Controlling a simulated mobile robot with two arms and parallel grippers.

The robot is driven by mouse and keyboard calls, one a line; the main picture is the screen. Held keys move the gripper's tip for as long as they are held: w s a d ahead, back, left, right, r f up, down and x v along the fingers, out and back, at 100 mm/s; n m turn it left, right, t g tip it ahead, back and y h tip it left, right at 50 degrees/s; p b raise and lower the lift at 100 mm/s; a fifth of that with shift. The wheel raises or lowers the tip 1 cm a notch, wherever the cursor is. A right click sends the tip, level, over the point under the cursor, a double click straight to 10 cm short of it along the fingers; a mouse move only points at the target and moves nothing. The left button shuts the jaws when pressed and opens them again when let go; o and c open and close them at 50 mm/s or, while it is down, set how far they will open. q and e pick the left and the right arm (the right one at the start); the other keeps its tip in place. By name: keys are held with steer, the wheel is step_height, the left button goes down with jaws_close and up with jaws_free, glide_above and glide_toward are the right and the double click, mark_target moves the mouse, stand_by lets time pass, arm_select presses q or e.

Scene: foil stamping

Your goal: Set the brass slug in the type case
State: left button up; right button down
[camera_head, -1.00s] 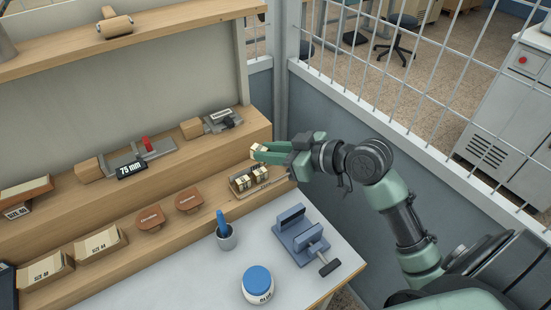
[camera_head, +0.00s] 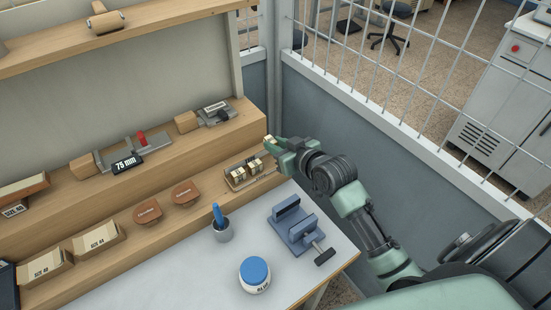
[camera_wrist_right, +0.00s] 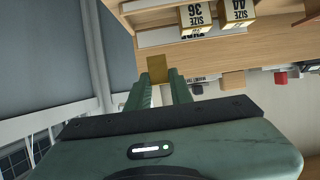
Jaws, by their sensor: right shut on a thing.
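My right gripper (camera_head: 276,143) is shut on a small brass slug (camera_head: 268,140), held at its fingertips. In the right wrist view the slug (camera_wrist_right: 157,68) shows as a plain brass face between the two green fingers (camera_wrist_right: 158,88). The type case (camera_head: 263,179) is a small shallow tray at the right end of the lower wooden step. It holds other slugs (camera_head: 247,169), which read SIZE 36 and SIZE 44 in the wrist view (camera_wrist_right: 197,18). The held slug is beyond and to the right of these, apart from them. My left gripper is not in view.
A blue-grey vise (camera_head: 297,226), a glue jar (camera_head: 255,275) and a cup with a blue tool (camera_head: 222,231) stand on the white bench. Brown pieces (camera_head: 148,211) lie left of the case. A mesh fence (camera_head: 350,90) stands at the right.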

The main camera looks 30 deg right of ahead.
steer(key=shift+f, duration=3)
steer(key=c, duration=1.5)
jaws_free()
steer(key=shift+f, duration=0.1)
steer(key=shift+c, duration=0.2)
steer(key=b+v, duration=0.1)
steer(key=v, duration=1.1)
